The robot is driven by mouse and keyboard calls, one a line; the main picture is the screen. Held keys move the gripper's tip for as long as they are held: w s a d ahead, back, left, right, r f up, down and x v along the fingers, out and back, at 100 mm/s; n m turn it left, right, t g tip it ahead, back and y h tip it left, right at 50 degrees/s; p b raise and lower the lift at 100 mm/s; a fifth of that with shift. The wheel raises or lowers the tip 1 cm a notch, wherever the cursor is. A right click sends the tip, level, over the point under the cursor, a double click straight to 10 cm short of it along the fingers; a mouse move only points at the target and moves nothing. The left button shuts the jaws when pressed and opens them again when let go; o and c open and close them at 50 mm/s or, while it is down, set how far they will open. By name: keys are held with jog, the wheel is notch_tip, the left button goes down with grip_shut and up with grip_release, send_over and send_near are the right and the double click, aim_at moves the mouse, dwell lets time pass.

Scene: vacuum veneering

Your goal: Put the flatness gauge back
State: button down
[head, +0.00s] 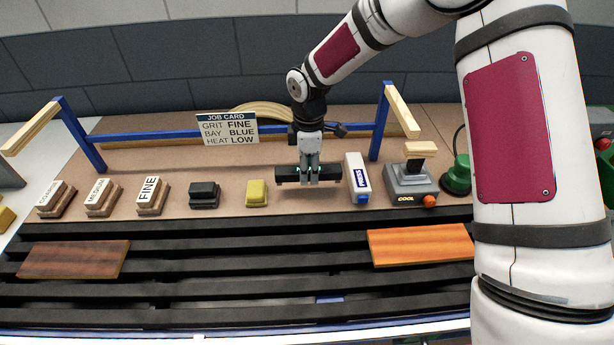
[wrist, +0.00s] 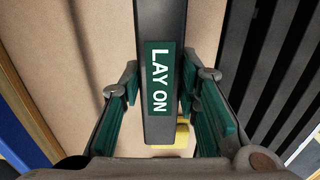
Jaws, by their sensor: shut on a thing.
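The flatness gauge is a black bar (head: 292,177) with a green "LAY ON" label, which shows in the wrist view (wrist: 161,80). My gripper (head: 310,178) is shut on it, one green-padded finger on each side, as the wrist view shows (wrist: 163,95). The bar lies level, above or on the tan board between the yellow block (head: 256,193) and the white "PRESS" block (head: 357,178). I cannot tell whether its underside touches the board. Part of the bar is hidden behind my fingers.
Sanding blocks (head: 152,196) and a black block (head: 204,194) stand left of the yellow block. A grey "COOL" unit (head: 410,185) stands right. Dark slats (head: 250,250) in front carry a dark veneer panel (head: 74,259) and an orange one (head: 420,245). A blue rail (head: 180,136) runs behind.

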jog(key=shift+w+a, duration=0.1)
jog(key=shift+w, duration=0.2)
jog(key=shift+w+f, duration=0.15)
jog(key=shift+f, duration=0.25)
jog(key=shift+f+p, duration=0.4)
jog(key=shift+f, duration=1)
jog(key=shift+f, duration=0.1)
jog(key=c, duration=1.2)
grip_release()
